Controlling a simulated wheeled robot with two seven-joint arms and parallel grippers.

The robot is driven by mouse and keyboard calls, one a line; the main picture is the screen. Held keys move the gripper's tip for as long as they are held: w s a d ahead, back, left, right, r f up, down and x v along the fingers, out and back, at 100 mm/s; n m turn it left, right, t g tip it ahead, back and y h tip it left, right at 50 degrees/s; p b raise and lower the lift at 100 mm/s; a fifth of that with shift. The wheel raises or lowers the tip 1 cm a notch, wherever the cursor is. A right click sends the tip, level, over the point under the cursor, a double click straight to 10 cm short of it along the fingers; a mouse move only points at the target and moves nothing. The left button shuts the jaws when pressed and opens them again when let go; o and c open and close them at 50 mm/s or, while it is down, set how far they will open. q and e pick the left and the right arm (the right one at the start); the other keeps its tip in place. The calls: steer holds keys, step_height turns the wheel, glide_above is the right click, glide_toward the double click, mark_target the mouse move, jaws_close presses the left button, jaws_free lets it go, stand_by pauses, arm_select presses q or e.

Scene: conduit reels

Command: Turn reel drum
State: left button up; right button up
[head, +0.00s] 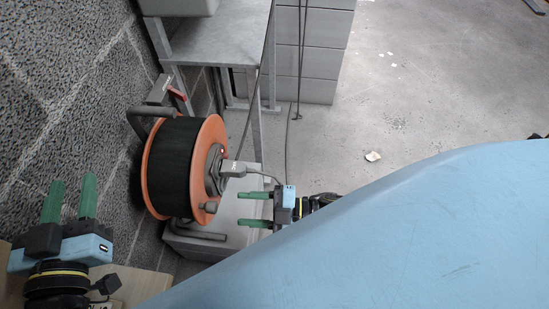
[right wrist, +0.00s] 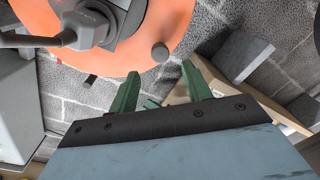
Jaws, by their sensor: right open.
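The reel drum (head: 156,188) has orange flanges and dark cable wound between them. It is mounted on a grey frame beside the wall. A grey crank knob (head: 209,207) sticks out low on its orange face; the knob also shows in the right wrist view (right wrist: 160,52). My right gripper (head: 238,209) is open, its green fingers pointing at the knob. In the right wrist view (right wrist: 160,69) the knob appears just beyond and between the fingertips, apart from them. My left gripper (head: 73,180) is open and empty, left of the reel, pointing up in the head view.
A grey box (head: 232,169) sits at the reel's hub. A grey metal table (head: 220,40) stands behind the reel, with a hanging cable beside it. The rough block wall (head: 60,90) is close on the left. The floor at right is mostly clear, with scraps (head: 373,156).

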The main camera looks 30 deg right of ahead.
arm_select(q)
step_height(320, 180, down, 6)
steer(key=s+a+g+y+p, duration=0.1)
steer(key=g, duration=0.2)
steer(key=shift+s+a+r+g, duration=0.15)
steer(key=shift+s+a+g, duration=0.1)
steer(key=shift+g, duration=0.15)
arm_select(e)
steer(key=shift+v, duration=2.95)
